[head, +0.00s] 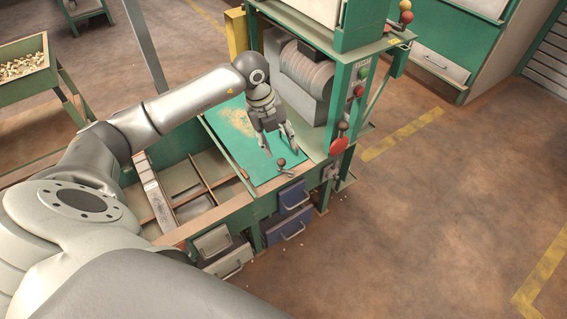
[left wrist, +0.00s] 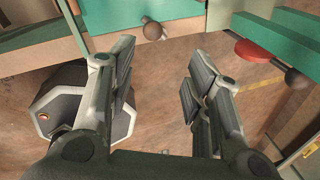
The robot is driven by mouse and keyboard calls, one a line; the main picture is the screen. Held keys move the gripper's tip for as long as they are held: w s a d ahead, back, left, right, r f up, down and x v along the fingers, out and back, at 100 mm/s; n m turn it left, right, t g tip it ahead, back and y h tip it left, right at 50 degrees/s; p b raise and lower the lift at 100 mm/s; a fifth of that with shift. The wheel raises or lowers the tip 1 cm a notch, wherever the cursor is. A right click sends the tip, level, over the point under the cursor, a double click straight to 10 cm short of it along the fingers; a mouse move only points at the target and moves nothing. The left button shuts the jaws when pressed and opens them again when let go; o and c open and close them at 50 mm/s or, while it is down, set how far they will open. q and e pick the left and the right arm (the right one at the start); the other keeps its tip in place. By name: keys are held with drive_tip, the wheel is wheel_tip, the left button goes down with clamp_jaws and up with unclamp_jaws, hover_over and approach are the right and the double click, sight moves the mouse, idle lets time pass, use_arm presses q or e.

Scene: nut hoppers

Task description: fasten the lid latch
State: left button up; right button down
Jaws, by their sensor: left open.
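The green lid (head: 228,132) lies flat on the machine's bench, with a worn tan patch. A small latch with a dark brown ball knob (head: 281,162) sits at its front edge. My left gripper (head: 279,148) is open and points down just above the lid, close to the knob. In the left wrist view the knob (left wrist: 153,30) shows beyond the open fingers (left wrist: 160,72), roughly between them sideways and apart from both. The lid's green edge (left wrist: 115,14) runs along the top there. Whether the latch is engaged I cannot tell. My right gripper is not in view.
A red disc (head: 339,146) with a ball-knob lever stands right of the lid; the red disc (left wrist: 262,53) also shows in the left wrist view. A grey ribbed drum (head: 306,75) rises behind. Blue drawers (head: 287,232) sit below the front edge. Floor to the right is clear.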

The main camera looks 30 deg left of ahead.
sight(281, 160)
use_arm(q)
drive_tip(key=x, duration=0.3)
drive_tip(key=a+b+x, duration=0.1)
drive_tip(key=x, duration=0.3)
drive_tip(key=b+x, duration=0.1)
drive_tip(key=x, duration=0.2)
drive_tip(key=shift+s+a+f, duration=0.1)
drive_tip(key=shift+a+f, duration=0.1)
drive_tip(key=shift+f, duration=0.15)
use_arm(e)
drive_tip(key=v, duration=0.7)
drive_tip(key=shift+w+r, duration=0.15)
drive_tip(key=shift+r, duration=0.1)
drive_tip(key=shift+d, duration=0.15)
use_arm(q)
clamp_jaws()
